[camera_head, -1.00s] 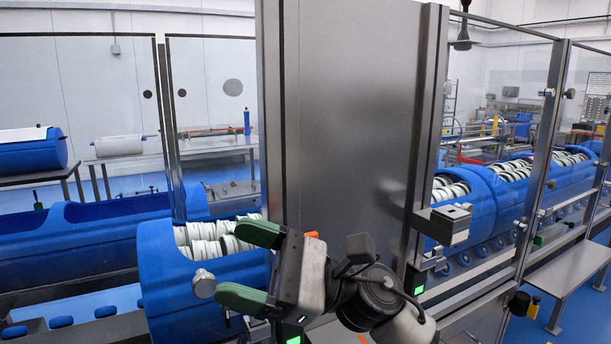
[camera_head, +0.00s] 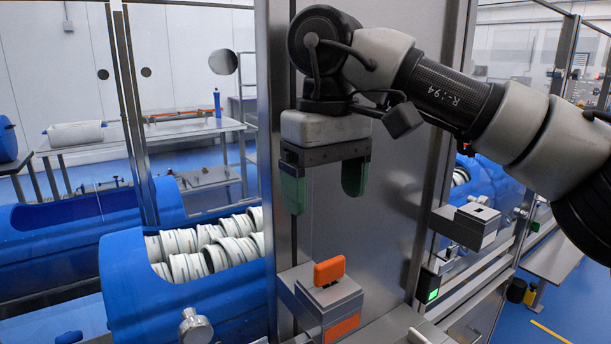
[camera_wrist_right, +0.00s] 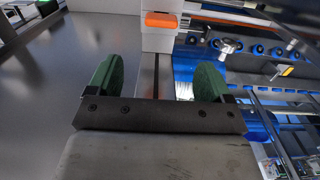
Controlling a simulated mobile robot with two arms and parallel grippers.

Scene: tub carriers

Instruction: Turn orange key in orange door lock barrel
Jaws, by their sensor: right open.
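The orange key (camera_head: 329,271) stands upright on top of a grey lock box (camera_head: 328,298) with an orange label on its front, by the steel door post. The key also shows in the right wrist view (camera_wrist_right: 161,19), beyond the fingertips and roughly between them. My right gripper (camera_head: 324,203) is open and empty, pointing down above the key with clear space between. Its green fingers show apart in the right wrist view (camera_wrist_right: 155,75). The lock barrel itself is hidden beneath the key. My left gripper is not in view.
A steel door panel (camera_head: 385,210) stands close behind the gripper. A blue tub (camera_head: 150,300) with white rolls is left of the lock. A second grey box (camera_head: 477,225) without a key is on the right, above a green-lit switch (camera_head: 433,294).

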